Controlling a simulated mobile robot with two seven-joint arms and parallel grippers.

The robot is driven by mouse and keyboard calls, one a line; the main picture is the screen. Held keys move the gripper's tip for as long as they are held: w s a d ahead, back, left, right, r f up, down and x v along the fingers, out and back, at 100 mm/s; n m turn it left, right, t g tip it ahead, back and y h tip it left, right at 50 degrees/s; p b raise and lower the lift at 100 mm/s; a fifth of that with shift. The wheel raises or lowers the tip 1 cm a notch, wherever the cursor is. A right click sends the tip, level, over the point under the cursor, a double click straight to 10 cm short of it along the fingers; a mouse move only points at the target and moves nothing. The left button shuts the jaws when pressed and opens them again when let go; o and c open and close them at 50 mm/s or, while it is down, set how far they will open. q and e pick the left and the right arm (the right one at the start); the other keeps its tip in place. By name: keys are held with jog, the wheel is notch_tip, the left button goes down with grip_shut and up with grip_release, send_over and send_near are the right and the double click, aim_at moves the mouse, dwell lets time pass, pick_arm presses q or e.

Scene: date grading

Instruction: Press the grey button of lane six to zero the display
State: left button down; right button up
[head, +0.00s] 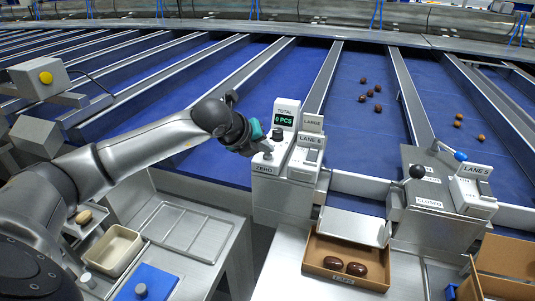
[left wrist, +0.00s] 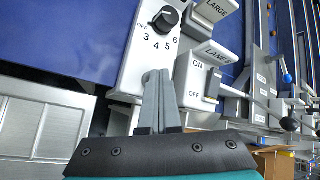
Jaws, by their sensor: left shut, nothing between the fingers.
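The lane six counter (head: 285,120) is a white box with a display (head: 284,120) reading "0 PCS" in green under "TOTAL". A ZERO label (head: 264,169) is on its lower front. A small grey knob-like part just above it looks like the grey button, but it merges with my fingertips. My left gripper (head: 266,148) is shut and empty, its fingers reaching down to that spot; I cannot tell whether they touch the button. In the left wrist view the grey fingers (left wrist: 157,78) are together in front of the white panel (left wrist: 138,60), and hide any button there.
A black dial (left wrist: 165,19) and the LANE 6 on/off switch (left wrist: 200,82) are close beside the fingers. A brown box (head: 318,262) with dates stands below right. The lane 5 switch box (head: 474,190) and levers stand further right. Blue lanes (head: 355,125) carry several dates behind.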

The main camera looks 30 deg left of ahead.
aim_at(265, 161)
dwell(0.3)
pick_arm(q)
jog(key=shift+r+p, duration=0.35)
jog(key=shift+r, duration=0.5)
notch_tip(265, 161, up, 5)
jog(key=shift+p, duration=1.25)
jog(key=shift+s, duration=0.1)
